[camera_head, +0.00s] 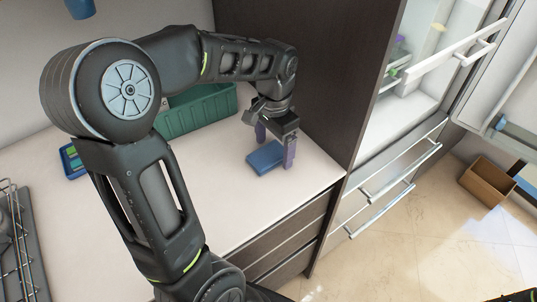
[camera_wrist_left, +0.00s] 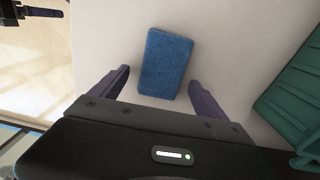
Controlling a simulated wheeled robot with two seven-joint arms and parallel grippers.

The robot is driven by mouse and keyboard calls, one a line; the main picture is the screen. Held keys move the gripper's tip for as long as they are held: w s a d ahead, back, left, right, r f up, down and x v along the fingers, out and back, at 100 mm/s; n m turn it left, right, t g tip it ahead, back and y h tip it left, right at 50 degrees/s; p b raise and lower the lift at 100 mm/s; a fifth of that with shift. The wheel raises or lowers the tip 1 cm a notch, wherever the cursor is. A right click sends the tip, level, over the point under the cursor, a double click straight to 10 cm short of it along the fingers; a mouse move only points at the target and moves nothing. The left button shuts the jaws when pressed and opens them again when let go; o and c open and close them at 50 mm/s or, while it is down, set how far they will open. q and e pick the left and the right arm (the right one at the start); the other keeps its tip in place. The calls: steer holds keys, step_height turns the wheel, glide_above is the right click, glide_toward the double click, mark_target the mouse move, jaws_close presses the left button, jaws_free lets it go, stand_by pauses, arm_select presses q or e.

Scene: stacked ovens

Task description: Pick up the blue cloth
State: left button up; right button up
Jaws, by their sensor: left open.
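The blue cloth (camera_head: 265,158) is a small folded block lying on the white counter in the head view. In the left wrist view the blue cloth (camera_wrist_left: 165,62) lies ahead of the fingers, its near end between them. My left gripper (camera_head: 275,150) points down at the cloth with its purple fingers apart, one on either side. In the left wrist view my left gripper (camera_wrist_left: 158,86) is open, with counter showing between each finger and the cloth. My right gripper cannot be made out in the head view; only a dark bit shows at the bottom right corner.
A green bin (camera_head: 200,108) stands behind my left arm, near the cloth. A dark cabinet panel (camera_head: 290,60) rises just behind the gripper. The counter (camera_head: 225,215) is clear in front. A wire rack (camera_head: 14,240) is at far left, and a cardboard box (camera_head: 487,180) is on the floor.

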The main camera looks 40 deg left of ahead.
mark_target(274, 151)
stand_by(0.6)
arm_select(q)
steer(key=c, duration=1.6)
step_height(274, 151, up, 10)
stand_by(0.7)
